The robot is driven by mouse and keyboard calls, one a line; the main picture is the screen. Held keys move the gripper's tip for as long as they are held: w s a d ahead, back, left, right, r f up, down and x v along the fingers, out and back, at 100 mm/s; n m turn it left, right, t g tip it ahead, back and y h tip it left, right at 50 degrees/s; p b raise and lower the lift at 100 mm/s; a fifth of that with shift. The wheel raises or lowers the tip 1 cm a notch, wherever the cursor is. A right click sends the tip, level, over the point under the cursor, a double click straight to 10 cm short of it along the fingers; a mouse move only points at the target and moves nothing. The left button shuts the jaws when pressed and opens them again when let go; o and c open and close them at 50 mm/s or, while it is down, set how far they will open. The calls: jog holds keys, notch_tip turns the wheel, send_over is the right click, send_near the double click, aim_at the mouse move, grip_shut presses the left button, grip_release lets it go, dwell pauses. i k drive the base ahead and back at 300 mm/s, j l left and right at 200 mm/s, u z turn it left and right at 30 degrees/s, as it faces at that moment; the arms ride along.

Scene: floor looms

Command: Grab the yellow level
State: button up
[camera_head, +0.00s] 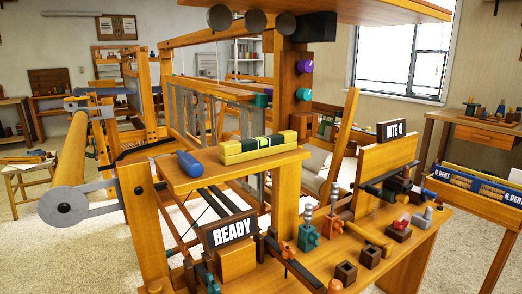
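The yellow level (258,147) is a long block with a dark band and a green vial at its middle. It lies flat along a raised wooden shelf (212,177) of the nearest loom, in the middle of the view. Its top and near long side show, and nothing covers it. My gripper is not in view.
A blue-handled tool (189,163) lies left of the level on the same shelf. Below stand a READY sign (229,231) and a bench crowded with clamps and small blocks. A slanted wooden post (341,143) and a thick upright post (288,92) rise nearby. A wooden beam overhangs above.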

aim_at(233, 152)
jog(key=j+z, duration=0.2)
jog(key=j, duration=0.15)
jog(key=k+j+z, duration=0.15)
jog(key=j, duration=0.2)
jog(key=k+j+z, duration=0.2)
jog(key=j, duration=0.15)
jog(key=i+j+z, duration=0.2)
jog(key=i, duration=0.65)
jog(key=l, duration=0.1)
